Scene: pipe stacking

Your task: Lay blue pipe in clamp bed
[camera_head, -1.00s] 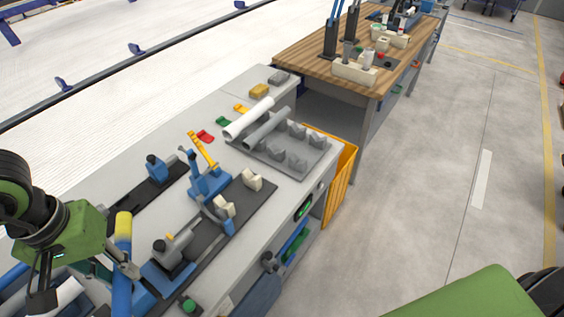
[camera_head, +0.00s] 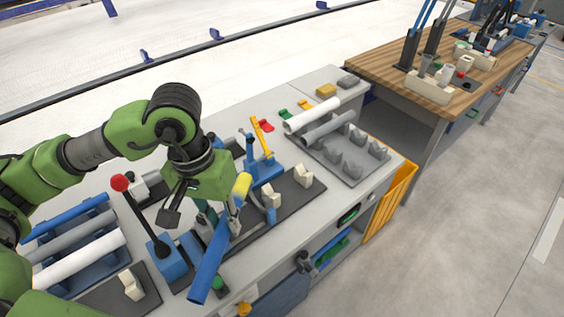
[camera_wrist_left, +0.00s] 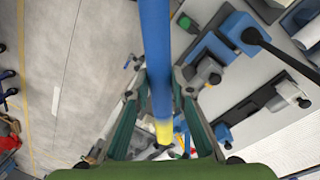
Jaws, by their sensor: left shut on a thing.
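The blue pipe (camera_head: 210,268) with a yellow end is held by my left gripper (camera_head: 233,220) in the head view. It is tilted, its yellow end up and away and its blue end low toward the front. The wrist view shows the blue pipe (camera_wrist_left: 155,55) between both fingers (camera_wrist_left: 160,95), yellow end beyond them. The clamp bed (camera_head: 290,200) is a dark plate with cream V-blocks (camera_head: 303,176) and a blue clamp with a yellow lever (camera_head: 262,160). The pipe is beside and partly in front of it; contact cannot be told. My right gripper is not in view.
A blue rack (camera_head: 85,255) with blue, grey and white pipes stands at left. A red-knobbed lever (camera_head: 120,183) rises near my gripper. A grey block tray (camera_head: 350,160) with white and grey pipes lies at the far right, near a yellow bin (camera_head: 392,200).

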